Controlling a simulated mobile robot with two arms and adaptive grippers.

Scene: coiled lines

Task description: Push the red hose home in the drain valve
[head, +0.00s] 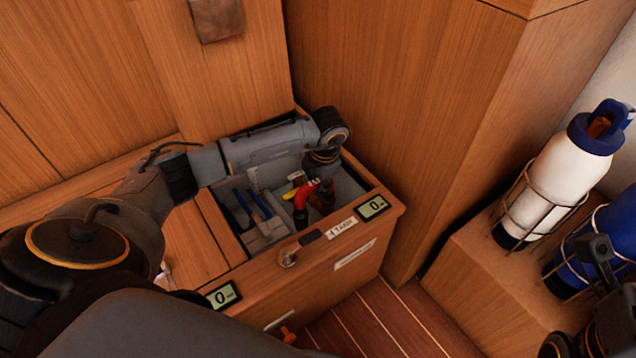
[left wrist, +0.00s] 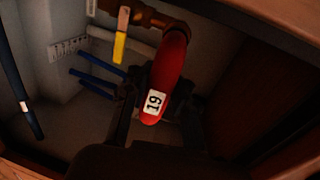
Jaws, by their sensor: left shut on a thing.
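The red hose (left wrist: 172,68) with a white "19" tag (left wrist: 154,102) shows in the left wrist view; in the head view the red hose (head: 303,195) curves inside the open locker. My left gripper (head: 318,189) reaches down into the locker and is shut around the hose near the tag. The brass drain valve (left wrist: 150,18) with its yellow lever (left wrist: 120,38) is at the top of the left wrist view. The hose's upper end meets the brass fitting; how far it is on cannot be told. My right gripper (head: 592,305) is partly visible at the lower right corner; its jaw state is unclear.
The locker's wooden front edge (head: 340,243) and side walls stand close around the gripper. Blue lines (left wrist: 95,80) lie left of the hose. A white bottle (head: 566,172) and a blue bottle (head: 608,235) stand in wire holders at the right.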

